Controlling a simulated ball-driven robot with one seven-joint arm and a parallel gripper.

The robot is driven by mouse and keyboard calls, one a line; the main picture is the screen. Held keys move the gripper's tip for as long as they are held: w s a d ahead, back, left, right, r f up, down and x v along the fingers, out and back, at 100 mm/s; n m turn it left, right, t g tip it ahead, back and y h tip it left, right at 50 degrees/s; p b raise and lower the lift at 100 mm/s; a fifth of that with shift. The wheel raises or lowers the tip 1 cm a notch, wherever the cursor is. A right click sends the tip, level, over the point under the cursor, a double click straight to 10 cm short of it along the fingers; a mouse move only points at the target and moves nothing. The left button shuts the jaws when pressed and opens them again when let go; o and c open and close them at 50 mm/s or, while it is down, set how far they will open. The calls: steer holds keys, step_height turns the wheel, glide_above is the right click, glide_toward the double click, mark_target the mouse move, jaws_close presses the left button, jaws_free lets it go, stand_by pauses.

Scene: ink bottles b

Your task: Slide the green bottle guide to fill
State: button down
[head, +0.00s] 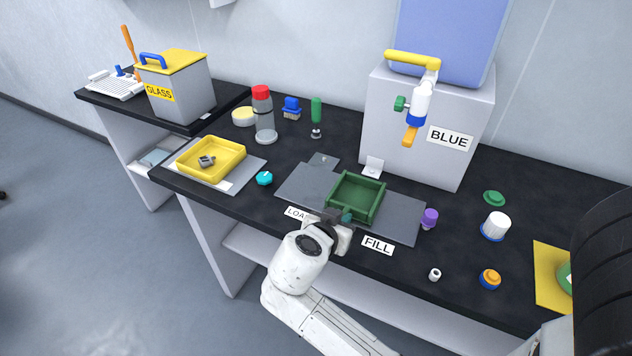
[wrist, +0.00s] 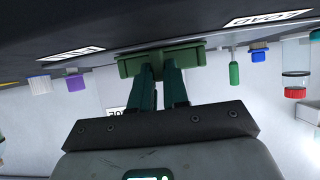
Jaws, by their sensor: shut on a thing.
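The green bottle guide (head: 373,186), an open square frame, sits on the grey slide plate (head: 400,216), about midway along it. The LOAD label (head: 296,213) is at the plate's front left and the FILL label (head: 378,245) at its front right. My gripper (head: 345,216) is at the guide's front edge. In the wrist view, my gripper (wrist: 159,76) is shut on the front part of the green guide (wrist: 188,54). My gripper partly covers the guide's front and the LOAD label in the head view. No bottle shows inside the guide.
The blue dispenser (head: 415,125) stands behind the plate, its orange-tipped tap above the counter. A purple-capped bottle (head: 429,218) stands close to the plate's right end. A yellow tray (head: 240,172) and a red-capped jar (head: 264,118) are left. Small caps and bottles stand right.

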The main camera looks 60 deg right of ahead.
steer(key=shift+s, duration=0.75)
steer(key=shift+s+d, duration=0.1)
steer(key=shift+s, duration=3.75)
steer(key=c, duration=0.9)
jaws_free()
steer(key=shift+r, duration=0.1)
